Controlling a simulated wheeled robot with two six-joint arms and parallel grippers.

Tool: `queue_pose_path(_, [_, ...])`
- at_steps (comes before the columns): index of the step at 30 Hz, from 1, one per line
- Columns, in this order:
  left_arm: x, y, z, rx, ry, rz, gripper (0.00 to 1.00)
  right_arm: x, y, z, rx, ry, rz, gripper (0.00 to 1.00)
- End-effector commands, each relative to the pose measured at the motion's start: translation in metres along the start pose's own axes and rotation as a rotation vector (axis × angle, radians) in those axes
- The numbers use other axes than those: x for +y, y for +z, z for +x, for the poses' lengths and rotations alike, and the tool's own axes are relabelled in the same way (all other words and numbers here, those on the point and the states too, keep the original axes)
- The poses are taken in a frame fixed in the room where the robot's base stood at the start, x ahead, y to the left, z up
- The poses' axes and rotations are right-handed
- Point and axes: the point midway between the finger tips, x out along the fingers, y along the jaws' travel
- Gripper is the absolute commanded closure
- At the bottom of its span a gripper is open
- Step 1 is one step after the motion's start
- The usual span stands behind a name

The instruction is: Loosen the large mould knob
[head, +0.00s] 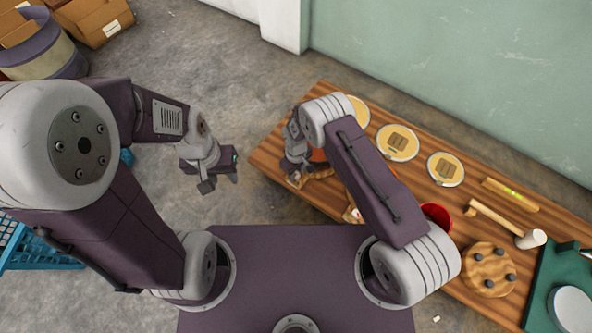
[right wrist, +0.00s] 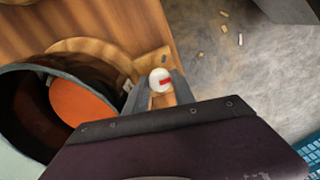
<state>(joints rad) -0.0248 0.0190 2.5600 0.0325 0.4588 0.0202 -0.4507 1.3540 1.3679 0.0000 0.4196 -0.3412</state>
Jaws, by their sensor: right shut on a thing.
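The large mould shows in the right wrist view as a dark round shell (right wrist: 32,100) with an orange disc inside, on a wooden base. Its knob (right wrist: 160,80), with a white round face and a red mark, sits at the near side of that base. My right gripper (right wrist: 158,93) is shut on the knob, one finger on each side of it. In the head view my right gripper (head: 296,174) is at the table's left end, and my arm hides most of the mould. My left gripper (head: 220,184) is open and empty, out over the floor left of the table.
The wooden table (head: 268,158) runs to the lower right along a green wall. A blue crate (head: 40,250) stands at left.

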Motion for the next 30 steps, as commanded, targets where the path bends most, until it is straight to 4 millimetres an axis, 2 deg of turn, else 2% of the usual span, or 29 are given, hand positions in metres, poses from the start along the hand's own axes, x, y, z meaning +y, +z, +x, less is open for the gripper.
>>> queue_pose_path(18, [0.000, -0.002, -0.017, 0.000, 0.000, 0.000, 0.64, 0.000, 0.001, -0.001, -0.001, -0.001, -0.550, 1.00])
queue_pose_path(30, [0.000, -0.002, -0.020, 0.000, 0.000, 0.000, 0.64, 0.000, 0.001, 0.000, -0.001, -0.001, -0.753, 1.00])
